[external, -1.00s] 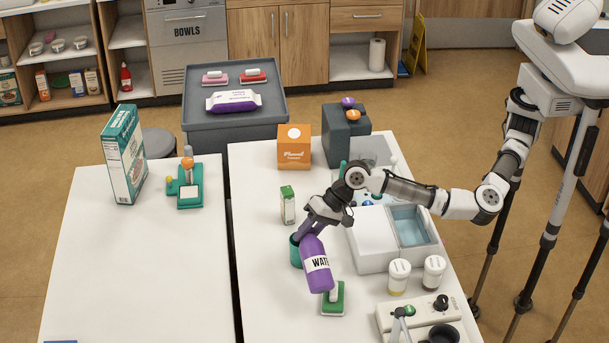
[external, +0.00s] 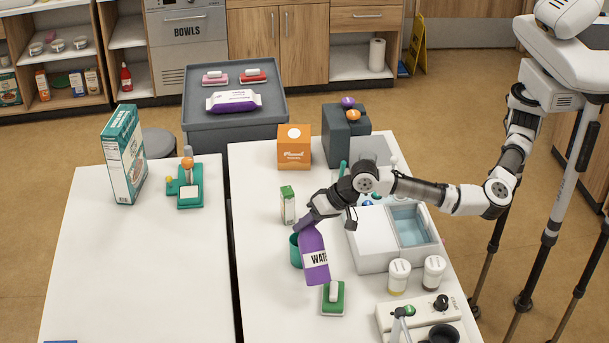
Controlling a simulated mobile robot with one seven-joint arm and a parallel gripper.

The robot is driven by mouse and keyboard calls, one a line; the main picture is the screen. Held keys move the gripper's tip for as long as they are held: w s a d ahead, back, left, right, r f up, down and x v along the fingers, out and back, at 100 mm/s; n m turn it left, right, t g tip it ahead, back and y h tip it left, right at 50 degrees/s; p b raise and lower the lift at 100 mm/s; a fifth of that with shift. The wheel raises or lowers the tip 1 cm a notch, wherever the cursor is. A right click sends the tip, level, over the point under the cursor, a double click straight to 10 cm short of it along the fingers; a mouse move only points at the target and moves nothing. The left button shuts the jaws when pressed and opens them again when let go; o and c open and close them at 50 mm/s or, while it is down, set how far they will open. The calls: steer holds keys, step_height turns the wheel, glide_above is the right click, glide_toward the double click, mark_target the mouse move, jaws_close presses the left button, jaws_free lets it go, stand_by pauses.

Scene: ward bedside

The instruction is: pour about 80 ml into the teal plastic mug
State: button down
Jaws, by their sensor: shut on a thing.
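The teal plastic mug (external: 294,250) stands on the right-hand white table, partly hidden behind the bottle. A purple bottle (external: 312,245) with a white label reading "WATE" is in my gripper (external: 308,221). My gripper is shut on the bottle near its upper end. The bottle is close to upright with a slight lean, and it overlaps the mug's right side in the picture. I cannot tell whether they touch. No liquid stream shows, and the inside of the mug is hidden.
A green-and-white dispenser-like item (external: 333,297) lies just in front of the bottle. A small green-and-white carton (external: 288,205) stands behind the mug. A white bin (external: 372,250) and two pill jars (external: 398,277) are to the right. The left table (external: 140,270) is mostly clear.

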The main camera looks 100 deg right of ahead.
mark_target(313, 240)
steer(key=shift+r+h, duration=0.3)
steer(key=shift+a+r+n+h, duration=0.25)
steer(key=shift+r+n+h, duration=0.15)
steer(key=shift+h, duration=0.2)
steer(key=shift+s+a+r+n+t+h, duration=0.1)
steer(key=shift+a+r+n+t+h, duration=0.35)
steer(key=shift+a+h, duration=0.3)
steer(key=shift+s+a+r+n+t+h, duration=0.15)
steer(key=shift+a+n+h, duration=0.1)
steer(key=shift+a+h, duration=0.25)
steer(key=shift+w+a+r+n+t+h, duration=0.1)
steer(key=shift+a+r+n+h, duration=0.1)
steer(key=shift+a+h, duration=0.45)
steer(key=shift+h, duration=0.1)
steer(key=shift+s+a+f+n+b, duration=0.1)
steer(key=shift+a+f+n+b, duration=0.15)
steer(key=shift+f+b, duration=0.2)
steer(key=shift+a+f+n+t+h+b, duration=0.35)
steer(key=shift+a+t+h+b, duration=0.1)
steer(key=shift+h, duration=0.25)
